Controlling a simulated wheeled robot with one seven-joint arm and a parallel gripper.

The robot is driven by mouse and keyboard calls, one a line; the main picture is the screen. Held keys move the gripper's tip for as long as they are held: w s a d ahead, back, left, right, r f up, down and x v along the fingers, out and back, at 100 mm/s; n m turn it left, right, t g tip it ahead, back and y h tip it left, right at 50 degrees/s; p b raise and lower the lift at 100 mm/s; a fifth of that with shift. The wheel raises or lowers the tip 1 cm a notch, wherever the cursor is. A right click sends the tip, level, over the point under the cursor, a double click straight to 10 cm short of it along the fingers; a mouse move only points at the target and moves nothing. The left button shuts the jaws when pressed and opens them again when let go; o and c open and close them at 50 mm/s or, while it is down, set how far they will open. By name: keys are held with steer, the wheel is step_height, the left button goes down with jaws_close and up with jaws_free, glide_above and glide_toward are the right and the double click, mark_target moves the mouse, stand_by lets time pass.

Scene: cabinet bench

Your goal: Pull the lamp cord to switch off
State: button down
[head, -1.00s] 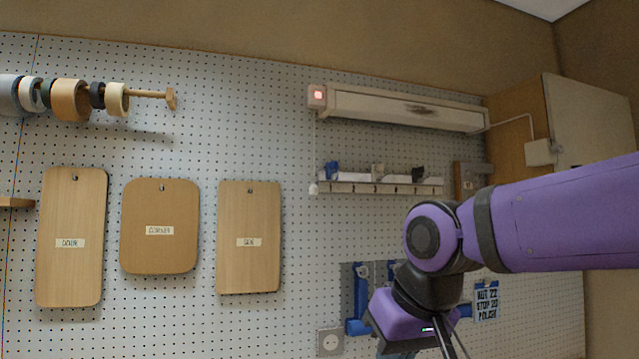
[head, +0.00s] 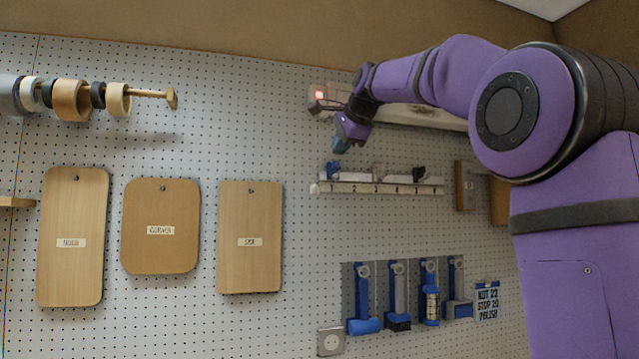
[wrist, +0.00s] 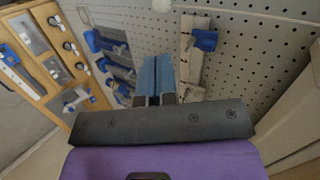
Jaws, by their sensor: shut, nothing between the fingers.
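The lamp (head: 410,113) is a long white fixture high on the pegboard, partly hidden behind my arm. A red light (head: 319,95) glows at its left end. The thin pull cord is hard to make out; a small white knob (head: 314,188) hangs below that end, left of the small rail. My gripper (head: 340,145) is just below the lamp's left part, above and right of the knob, apart from it in the picture. The blue fingertips are together and empty in the wrist view (wrist: 158,78). I cannot make out the cord in the wrist view.
A narrow rail (head: 380,188) with small items is below my gripper. Blue-handled tools (head: 362,300) hang lower, near a socket (head: 331,342). Wooden boards (head: 249,238) hang at left, below a peg with rings (head: 72,100). The pegboard between boards and knob is clear.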

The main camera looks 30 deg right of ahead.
steer(key=shift+w, duration=0.1)
stand_by(0.3)
steer(key=x, duration=1.3)
steer(key=shift+w+d+f, duration=0.1)
steer(key=shift+w+f, duration=0.05)
steer(key=shift+w, duration=0.25)
steer(key=shift+f, duration=0.1)
steer(key=shift+f, duration=2)
steer(key=shift+s+r, duration=0.1)
glide_toward(316, 188)
steer(key=s, duration=0.5)
steer(key=shift+s, duration=0.25)
